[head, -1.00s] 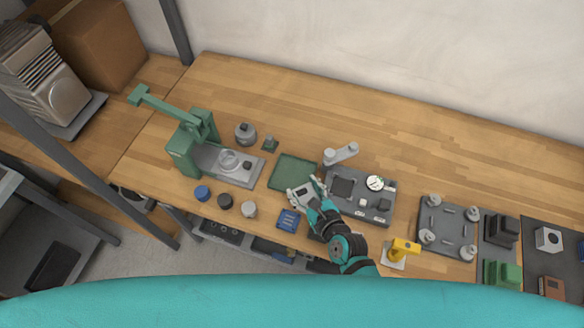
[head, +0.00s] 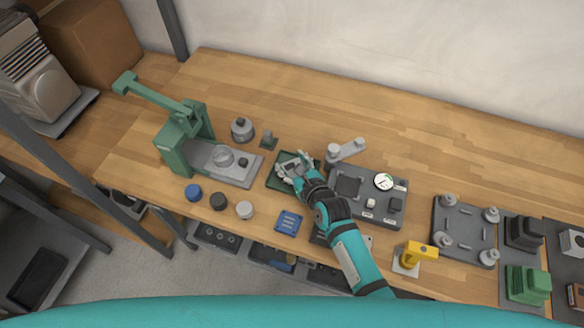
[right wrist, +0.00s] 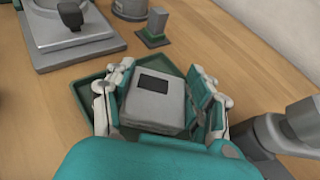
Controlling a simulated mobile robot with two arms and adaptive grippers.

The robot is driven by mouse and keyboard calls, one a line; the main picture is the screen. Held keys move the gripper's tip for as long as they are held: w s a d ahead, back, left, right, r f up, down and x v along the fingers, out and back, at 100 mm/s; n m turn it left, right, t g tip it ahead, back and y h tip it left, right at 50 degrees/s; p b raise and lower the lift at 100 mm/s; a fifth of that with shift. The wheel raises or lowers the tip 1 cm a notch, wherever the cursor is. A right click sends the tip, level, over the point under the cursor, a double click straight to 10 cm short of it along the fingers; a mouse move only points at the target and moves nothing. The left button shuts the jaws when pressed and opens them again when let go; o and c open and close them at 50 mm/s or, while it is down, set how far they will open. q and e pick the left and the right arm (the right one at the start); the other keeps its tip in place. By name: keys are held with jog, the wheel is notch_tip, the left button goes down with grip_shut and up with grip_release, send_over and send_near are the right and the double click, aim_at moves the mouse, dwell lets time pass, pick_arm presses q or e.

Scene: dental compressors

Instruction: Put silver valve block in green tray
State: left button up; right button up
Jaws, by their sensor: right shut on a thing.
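The silver valve block (right wrist: 156,100), a grey box with a dark rectangular window on its face, sits between the fingers of my right gripper (right wrist: 160,72) in the right wrist view. The fingers are shut on its two sides. The green tray (right wrist: 92,82) is beneath and around the block in that view. In the head view my right gripper (head: 293,168) is over the green tray (head: 273,182) and covers much of it. Whether the block touches the tray floor cannot be told. My left gripper is not in view.
A green press (head: 185,140) stands left of the tray. A small green-based post (head: 269,141) is close behind it. A grey fixture plate with a dial gauge (head: 383,182) is close on the right. A blue pad (head: 288,222) lies in front. The back of the bench is clear.

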jog(key=shift+r, duration=0.15)
jog(key=shift+f, duration=0.4)
jog(key=o, duration=1.1)
jog(key=shift+s, duration=0.1)
jog(key=shift+o, duration=1.1)
jog(key=shift+f, duration=0.15)
jog(key=shift+r, duration=0.35)
jog(key=shift+s+d, duration=0.2)
jog(key=shift+s, duration=0.15)
jog(key=v, duration=1.1)
jog(key=shift+d+r+b, duration=0.1)
jog(key=shift+r+b, duration=0.2)
jog(key=shift+b, duration=0.05)
